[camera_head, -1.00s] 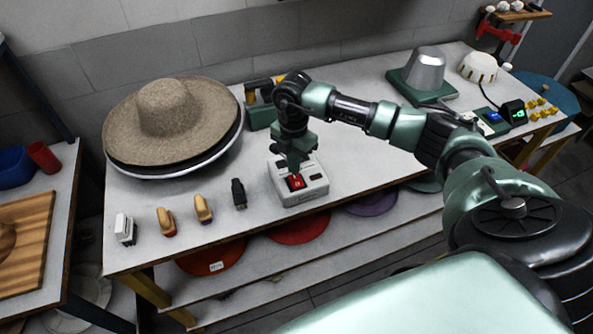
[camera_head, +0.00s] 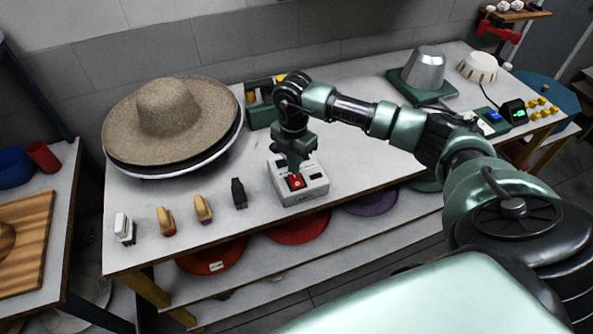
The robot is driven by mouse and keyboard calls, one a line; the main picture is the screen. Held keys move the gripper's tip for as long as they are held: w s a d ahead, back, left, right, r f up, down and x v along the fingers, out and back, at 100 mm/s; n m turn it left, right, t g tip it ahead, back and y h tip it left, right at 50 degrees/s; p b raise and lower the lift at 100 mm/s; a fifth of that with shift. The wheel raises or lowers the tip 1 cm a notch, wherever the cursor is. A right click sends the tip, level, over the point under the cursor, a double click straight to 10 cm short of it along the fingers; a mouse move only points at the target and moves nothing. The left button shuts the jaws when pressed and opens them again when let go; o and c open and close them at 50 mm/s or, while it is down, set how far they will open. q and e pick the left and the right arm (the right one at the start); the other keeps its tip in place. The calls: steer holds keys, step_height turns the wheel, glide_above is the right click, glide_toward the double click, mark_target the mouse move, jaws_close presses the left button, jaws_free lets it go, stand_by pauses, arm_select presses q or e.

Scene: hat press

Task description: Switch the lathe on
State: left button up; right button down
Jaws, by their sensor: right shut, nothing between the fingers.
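A pale grey switch box (camera_head: 311,190) with a red switch (camera_head: 296,182) on its top sits at the front edge of the workbench. My right gripper (camera_head: 293,170) points down over the box, shut and empty, with its tips at or just above the red switch. I cannot tell whether they touch it. A straw hat (camera_head: 170,108) lies on a dark round disc with a pale rim at the bench's left, perhaps the lathe; the hat covers most of it. My left gripper is not in view.
Several small tools, among them a black one (camera_head: 239,193) and a white one (camera_head: 124,228), stand along the front edge. A green tool holder (camera_head: 262,115) is behind my gripper. A metal hat form (camera_head: 424,68) stands at the back right. The bench's middle right is clear.

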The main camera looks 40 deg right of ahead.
steer(key=shift+s+f+b, duration=0.1)
steer(key=shift+f+b, duration=0.55)
steer(key=shift+f, duration=0.35)
steer(key=shift+r, duration=0.15)
steer(key=shift+r+p, duration=0.8)
steer(key=shift+r, duration=0.05)
steer(key=shift+r+p, duration=1.75)
steer(key=shift+r, duration=0.85)
